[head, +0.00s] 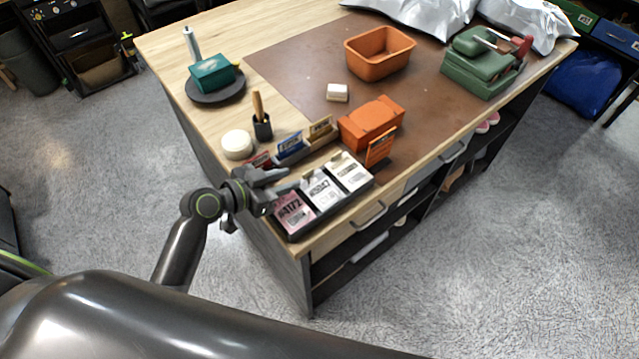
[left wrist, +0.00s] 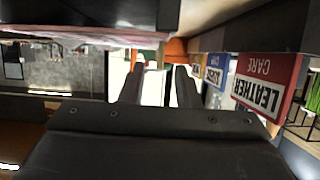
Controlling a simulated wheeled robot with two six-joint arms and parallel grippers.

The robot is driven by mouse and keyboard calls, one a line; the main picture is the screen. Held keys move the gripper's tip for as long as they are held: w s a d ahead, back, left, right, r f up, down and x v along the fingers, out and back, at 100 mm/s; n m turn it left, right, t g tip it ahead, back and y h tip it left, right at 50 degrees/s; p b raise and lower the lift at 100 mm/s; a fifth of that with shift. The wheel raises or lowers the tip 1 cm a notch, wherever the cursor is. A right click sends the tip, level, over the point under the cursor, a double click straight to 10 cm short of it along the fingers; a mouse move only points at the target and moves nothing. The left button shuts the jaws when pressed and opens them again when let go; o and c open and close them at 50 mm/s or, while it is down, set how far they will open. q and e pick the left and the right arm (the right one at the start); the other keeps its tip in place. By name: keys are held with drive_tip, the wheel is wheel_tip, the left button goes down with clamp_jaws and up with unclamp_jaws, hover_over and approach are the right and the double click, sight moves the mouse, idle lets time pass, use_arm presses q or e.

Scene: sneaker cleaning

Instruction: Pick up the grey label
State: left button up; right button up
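A dark tray (head: 293,237) at the table's near corner holds three labels side by side. The left one is a pink label (head: 294,213), the middle one is a whitish label (head: 322,191), and the right one is a pale label (head: 349,172). Which of the two pale ones is the grey label I cannot tell from the colour. My left gripper (head: 291,180) is over the tray's left back edge, its fingers apart, pointing toward the middle label. The left wrist view shows its two fingers (left wrist: 158,72) spread with nothing clearly held between them. My right gripper is not in view.
Behind the tray stand red, blue and tan cards (head: 290,145), and an orange box (head: 371,122) with an orange card (head: 380,147). The left wrist view shows a red "Leather Care" card (left wrist: 266,84) close on the right. A white round tub (head: 237,144) and brush cup (head: 262,127) stand nearby.

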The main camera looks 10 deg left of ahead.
sight(303, 175)
use_arm(q)
drive_tip(key=shift+w+d+r+p, duration=0.1)
drive_tip(key=shift+w+d+p, duration=0.25)
drive_tip(key=shift+w+p, duration=0.1)
drive_tip(key=p+x, duration=0.1)
drive_tip(key=x, duration=0.2)
drive_tip(key=shift+d+r+p, duration=0.15)
drive_tip(key=shift+d+p, duration=0.05)
drive_tip(key=shift+p, duration=0.1)
drive_tip(key=shift+w+d+f, duration=0.3)
drive_tip(key=shift+w, duration=0.1)
clamp_jaws()
